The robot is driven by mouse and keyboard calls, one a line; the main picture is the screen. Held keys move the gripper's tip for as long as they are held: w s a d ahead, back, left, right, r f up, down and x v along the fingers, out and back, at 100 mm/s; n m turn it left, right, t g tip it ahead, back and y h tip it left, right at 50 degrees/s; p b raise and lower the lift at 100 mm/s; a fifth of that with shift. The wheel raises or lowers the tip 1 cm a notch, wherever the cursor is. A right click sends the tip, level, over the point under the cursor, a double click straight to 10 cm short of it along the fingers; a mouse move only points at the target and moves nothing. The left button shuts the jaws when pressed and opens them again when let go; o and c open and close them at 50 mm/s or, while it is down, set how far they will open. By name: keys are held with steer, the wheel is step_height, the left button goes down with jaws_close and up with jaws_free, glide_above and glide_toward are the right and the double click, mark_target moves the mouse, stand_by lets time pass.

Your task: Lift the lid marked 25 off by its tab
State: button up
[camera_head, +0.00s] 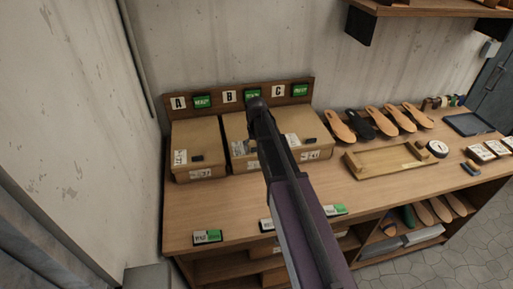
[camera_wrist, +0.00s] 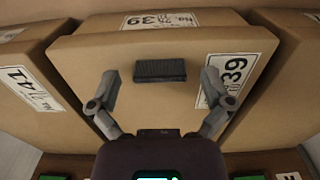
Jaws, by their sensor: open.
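In the wrist view a closed cardboard box lid (camera_wrist: 140,45) fills the middle. A dark ridged tab (camera_wrist: 160,71) lies on it, and a white label (camera_wrist: 222,80) beside the tab reads 39. I cannot read a 25 on any lid. My gripper (camera_wrist: 163,84) is open and empty, its fingers spread on either side of the tab in the picture, apart from it. I cannot tell its height above the lid.
A left box (camera_head: 195,135) and a right box (camera_head: 312,122) stand close beside it, each with a dark tab. A wooden board (camera_head: 215,91) with A, B and C cards stands behind. Insoles (camera_head: 385,120) and a wooden tray (camera_head: 370,171) lie to the right. The bench front (camera_head: 220,215) has free room.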

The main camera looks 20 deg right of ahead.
steer(key=c, duration=1.3)
steer(key=shift+r, duration=0.1)
steer(key=shift+c, duration=0.2)
steer(key=shift+r+p, duration=1)
steer(key=shift+p, duration=0.1)
steer(key=shift+r, duration=0.2)
steer(key=shift+s+r+p, duration=0.2)
steer(key=shift+r+p, duration=0.7)
steer(key=shift+p, duration=0.25)
steer(key=shift+s, duration=0.15)
